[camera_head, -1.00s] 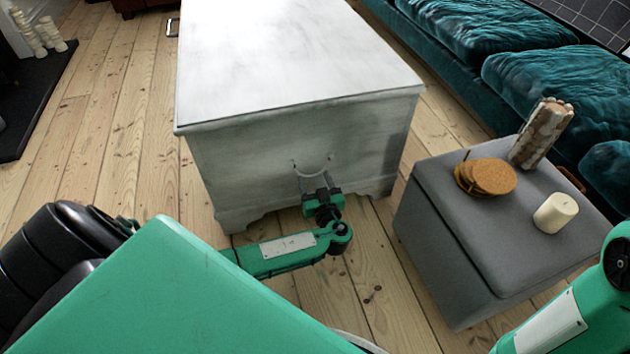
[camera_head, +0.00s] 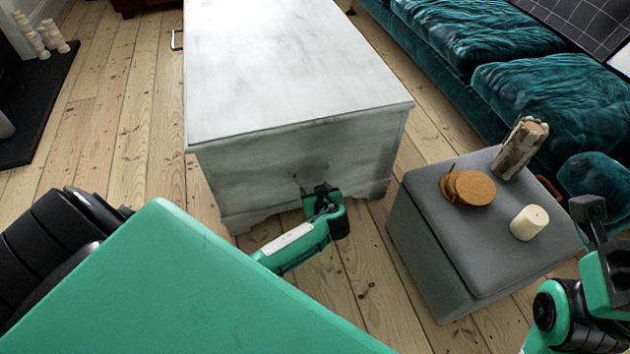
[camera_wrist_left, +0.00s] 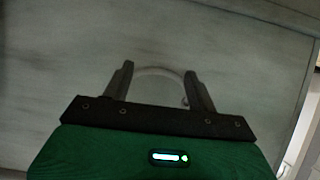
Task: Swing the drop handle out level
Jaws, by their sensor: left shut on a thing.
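A whitewashed wooden chest (camera_head: 245,160) stands ahead, its end panel facing me. My left gripper (camera_head: 318,190) is up against that panel and hides most of the drop handle in the head view. In the left wrist view the handle (camera_wrist_left: 160,70) is a thin pale curved bail between the two fingers of my left gripper (camera_wrist_left: 158,75). The gripper is shut on it. How far the bail stands out from the panel is hard to judge.
A grey upholstered ottoman (camera_head: 445,250) stands right of the chest, with cork coasters (camera_head: 470,188), a cream candle (camera_head: 529,222) and a bark-like log (camera_head: 519,148) on it. A teal sofa (camera_head: 480,40) is behind. Bare floorboards (camera_head: 150,150) lie open left of the chest.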

